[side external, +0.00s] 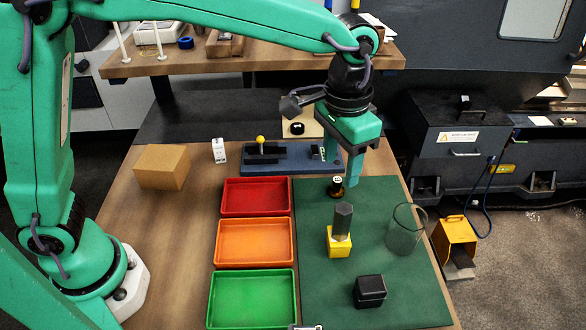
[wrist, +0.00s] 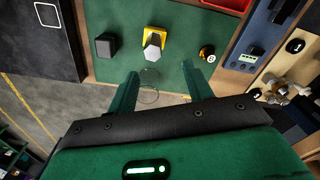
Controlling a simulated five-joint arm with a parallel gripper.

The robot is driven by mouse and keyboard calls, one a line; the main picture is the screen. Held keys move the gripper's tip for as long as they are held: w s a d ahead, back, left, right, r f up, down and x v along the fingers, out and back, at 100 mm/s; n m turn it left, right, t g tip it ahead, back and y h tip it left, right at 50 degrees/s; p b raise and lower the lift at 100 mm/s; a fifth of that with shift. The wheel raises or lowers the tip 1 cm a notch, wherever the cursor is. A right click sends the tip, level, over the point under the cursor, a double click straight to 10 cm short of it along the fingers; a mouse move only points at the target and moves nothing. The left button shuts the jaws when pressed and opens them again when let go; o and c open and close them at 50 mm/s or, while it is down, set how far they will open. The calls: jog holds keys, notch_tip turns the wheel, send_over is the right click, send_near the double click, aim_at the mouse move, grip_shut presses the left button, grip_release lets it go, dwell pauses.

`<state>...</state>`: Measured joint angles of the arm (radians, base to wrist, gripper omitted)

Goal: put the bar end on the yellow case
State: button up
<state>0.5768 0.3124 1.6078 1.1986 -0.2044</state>
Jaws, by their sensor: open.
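The bar end (side external: 342,219) is a grey hexagonal bar. It stands upright on top of the small yellow case (side external: 339,246) on the green mat. In the wrist view the bar end (wrist: 153,48) overlaps the yellow case (wrist: 154,32), near the top centre. My gripper (side external: 341,174) is open and empty above the back of the mat, apart from the bar end and behind it in the side view. Its two fingers also show in the wrist view (wrist: 163,76), with nothing held between them.
A clear glass cylinder (side external: 405,230) stands right of the case. A black block (side external: 369,291) is in front, and a small dark bottle (side external: 336,188) behind. Red (side external: 256,211), orange (side external: 254,262) and green (side external: 251,318) trays line the left. A blue fixture (side external: 285,171) lies behind.

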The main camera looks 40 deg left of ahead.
jog(key=s+a+r+n+t, duration=0.1)
jog(key=s+a+r, duration=0.2)
jog(key=a, duration=0.5)
jog(key=s+a+r+n+t, duration=0.1)
jog(key=s+a+r, duration=0.2)
jog(key=a, duration=0.4)
jog(key=s+a+f+n+t, duration=0.2)
jog(key=s+a+t, duration=0.1)
jog(key=s+a, duration=0.7)
jog(key=shift+s+a+f, duration=0.2)
jog(key=shift+s+f, duration=0.1)
jog(key=shift+s, duration=0.05)
